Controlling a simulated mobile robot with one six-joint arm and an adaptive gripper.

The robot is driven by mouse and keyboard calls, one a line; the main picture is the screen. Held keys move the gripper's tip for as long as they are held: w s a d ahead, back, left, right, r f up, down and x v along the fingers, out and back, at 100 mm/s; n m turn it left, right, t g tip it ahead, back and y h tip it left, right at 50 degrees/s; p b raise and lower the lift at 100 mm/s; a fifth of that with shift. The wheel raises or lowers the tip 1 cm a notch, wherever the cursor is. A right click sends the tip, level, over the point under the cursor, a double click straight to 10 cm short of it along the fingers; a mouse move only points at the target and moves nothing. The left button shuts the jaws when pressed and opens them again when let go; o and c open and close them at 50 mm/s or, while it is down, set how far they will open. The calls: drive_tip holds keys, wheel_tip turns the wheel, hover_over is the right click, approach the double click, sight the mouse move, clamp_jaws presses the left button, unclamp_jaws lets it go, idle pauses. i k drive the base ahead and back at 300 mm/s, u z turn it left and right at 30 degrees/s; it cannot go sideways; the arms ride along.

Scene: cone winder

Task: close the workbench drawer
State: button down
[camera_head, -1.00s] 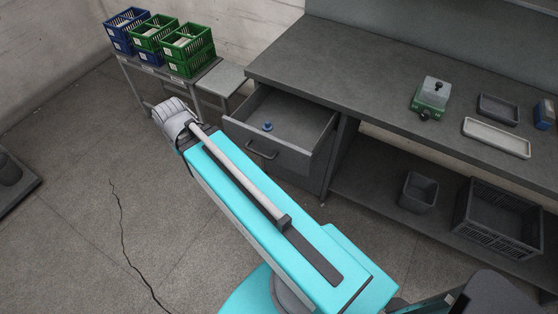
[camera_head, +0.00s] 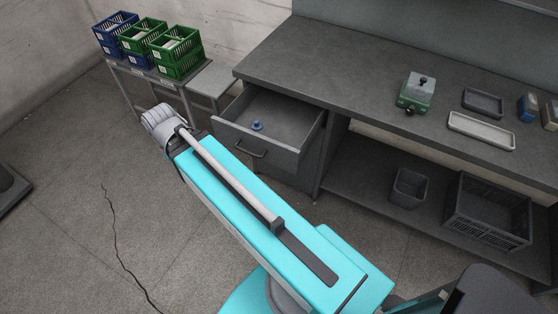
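The workbench (camera_head: 300,65) runs along the back wall. Its drawer (camera_head: 285,118) is pulled out under the left end of the worktop, with its inside showing. A dark bar handle (camera_head: 250,149) is on the drawer front. A small blue object (camera_head: 257,126) lies in the drawer. My turquoise arm reaches up and left from the bottom of the view, ending in a grey joint left of the drawer front and apart from it in the picture. My gripper's fingers are not visible.
Blue crates (camera_head: 116,33) and green crates (camera_head: 176,52) stand on a low table at the back left. The worktop holds a green-based box (camera_head: 416,94) and trays. A bin (camera_head: 409,188) and a black crate (camera_head: 488,211) sit on the lower shelf. The left floor is mostly clear.

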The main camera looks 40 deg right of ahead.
sight(291, 124)
drive_tip(key=k, duration=2.05)
drive_tip(key=z, duration=0.7)
drive_tip(key=i, duration=1)
drive_tip(key=u, duration=0.1)
